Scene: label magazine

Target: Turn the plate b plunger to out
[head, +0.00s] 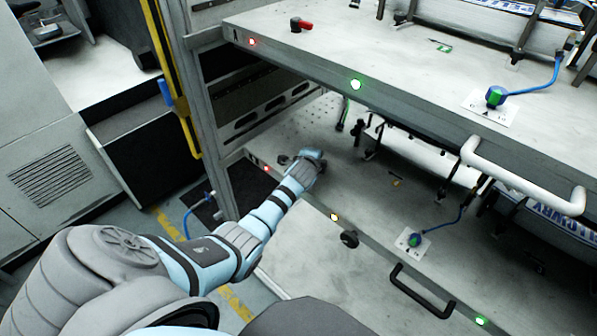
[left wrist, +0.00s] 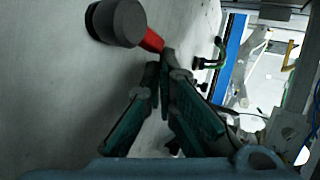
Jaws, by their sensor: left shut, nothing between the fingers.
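The plate b plunger shows in the left wrist view as a dark grey round knob (left wrist: 118,22) with a red lever (left wrist: 152,40) pointing away from it to the lower right. My left gripper (left wrist: 168,66) is shut and empty, with its fingertips close beside the end of the red lever; I cannot tell whether they touch. In the head view my left arm reaches over the lower plate (head: 345,190), and its wrist hides the fingers and most of the plunger. A dark bit of the knob (head: 284,160) shows beside the wrist. My right gripper is out of view.
The upper plate (head: 385,60) overhangs the lower one and carries a similar red-handled plunger (head: 301,25). A blue-green connector (head: 414,240) with a cable sits on the lower plate. A black handle (head: 420,291) and indicator lights line its front.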

